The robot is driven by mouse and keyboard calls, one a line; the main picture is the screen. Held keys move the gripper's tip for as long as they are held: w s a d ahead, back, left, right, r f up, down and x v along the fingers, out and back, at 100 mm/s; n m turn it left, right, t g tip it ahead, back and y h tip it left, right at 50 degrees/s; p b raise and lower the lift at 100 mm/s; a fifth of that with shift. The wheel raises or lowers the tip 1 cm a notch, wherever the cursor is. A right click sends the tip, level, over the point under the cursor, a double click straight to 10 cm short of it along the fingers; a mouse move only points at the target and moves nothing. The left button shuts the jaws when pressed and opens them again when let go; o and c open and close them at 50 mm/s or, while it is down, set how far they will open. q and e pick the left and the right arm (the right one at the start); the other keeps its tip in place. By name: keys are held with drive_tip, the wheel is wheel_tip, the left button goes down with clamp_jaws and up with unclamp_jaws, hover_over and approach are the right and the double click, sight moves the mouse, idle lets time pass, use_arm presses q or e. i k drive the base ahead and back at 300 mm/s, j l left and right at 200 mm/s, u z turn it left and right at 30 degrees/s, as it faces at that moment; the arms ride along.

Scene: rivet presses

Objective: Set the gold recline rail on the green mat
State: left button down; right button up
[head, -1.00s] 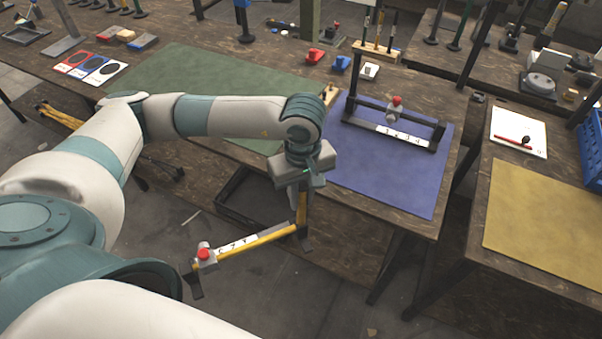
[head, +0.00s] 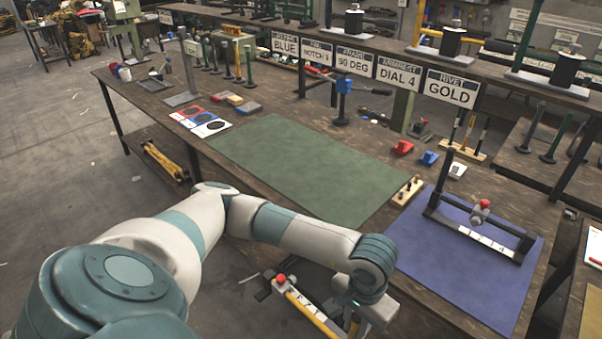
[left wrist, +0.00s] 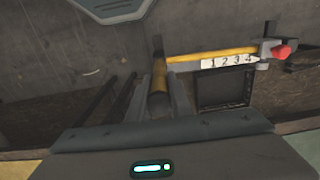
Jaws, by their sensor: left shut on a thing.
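The gold recline rail (head: 312,315) is a yellow bar with a numbered white strip and a red knob, partly cut off by the bottom edge of the head view. In the left wrist view the rail (left wrist: 215,53) runs to the right, its red knob at the far end. My left gripper (left wrist: 160,88) is shut on the rail's upright end post, off the table's front edge. The green mat (head: 305,165) lies flat and bare on the table, beyond my left arm. My right gripper is not in view.
A blue mat (head: 440,268) to the right bears a dark rail (head: 470,228) with a red knob. A small wooden peg block (head: 408,191) stands between the mats. Red, blue and white cards (head: 202,121) lie left of the green mat.

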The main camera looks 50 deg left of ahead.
sight(304, 156)
drive_tip(key=j, duration=0.6)
drive_tip(key=j+z, duration=0.1)
drive_tip(key=j, duration=0.55)
drive_tip(key=k+j, duration=0.1)
drive_tip(key=j, duration=0.5)
drive_tip(key=j+z, duration=0.15)
drive_tip(key=j, duration=0.45)
drive_tip(key=k+j, duration=0.15)
drive_tip(key=j, duration=0.45)
drive_tip(key=j+z, duration=0.1)
drive_tip(key=j, duration=0.5)
drive_tip(key=k+j, duration=0.15)
drive_tip(key=j, duration=0.45)
drive_tip(key=k+j+z, duration=0.1)
drive_tip(key=j, duration=0.5)
